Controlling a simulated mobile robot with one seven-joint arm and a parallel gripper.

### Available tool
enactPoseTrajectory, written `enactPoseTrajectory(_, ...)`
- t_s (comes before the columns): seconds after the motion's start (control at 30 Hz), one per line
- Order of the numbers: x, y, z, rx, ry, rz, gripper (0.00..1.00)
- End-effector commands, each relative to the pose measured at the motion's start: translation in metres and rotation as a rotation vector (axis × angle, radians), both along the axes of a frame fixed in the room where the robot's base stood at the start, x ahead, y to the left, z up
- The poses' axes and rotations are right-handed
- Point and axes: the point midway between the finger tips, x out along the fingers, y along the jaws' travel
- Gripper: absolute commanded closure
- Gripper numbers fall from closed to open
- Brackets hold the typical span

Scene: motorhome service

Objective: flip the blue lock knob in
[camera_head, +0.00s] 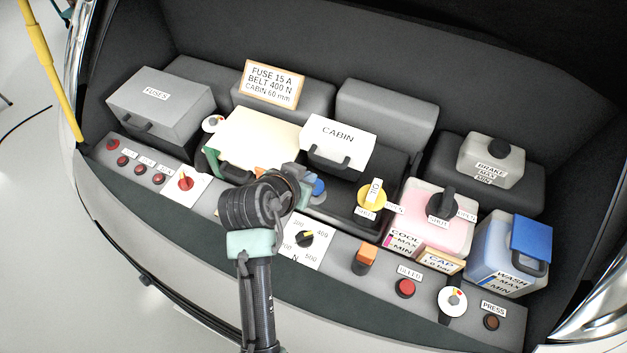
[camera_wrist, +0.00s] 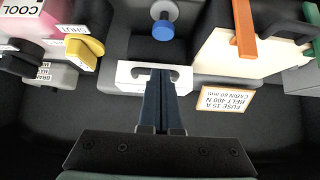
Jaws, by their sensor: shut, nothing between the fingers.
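The blue lock knob (camera_head: 319,187) is a small round cap on the bench, just in front of the white CABIN box (camera_head: 338,140). In the wrist view the blue knob (camera_wrist: 163,29) sits on a grey round stem at the top centre. My gripper (camera_wrist: 160,72) is shut and empty, its dark fingers together and pointing toward the knob. The fingertips appear over the white box and apart from the knob in that view. In the head view my wrist stands just left of the knob and hides my fingers.
An orange-handled cream panel (camera_head: 258,140) lies left of the knob. A yellow knob (camera_head: 371,196) stands to the right, with the pink coolant tank (camera_head: 440,215) beyond it. A dial plate (camera_head: 306,240) and orange switch (camera_head: 365,258) are on the front ledge.

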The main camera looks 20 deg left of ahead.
Motion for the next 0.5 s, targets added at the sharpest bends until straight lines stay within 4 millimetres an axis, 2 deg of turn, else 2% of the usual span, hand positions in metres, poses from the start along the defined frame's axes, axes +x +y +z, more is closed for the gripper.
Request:
enactPoseTrajectory(0.27,0.031,-0.001,-0.03,-0.001,0.001,0.001,1.0)
enactPoseTrajectory(0.5,0.031,-0.001,-0.061,-0.001,0.001,0.0,1.0)
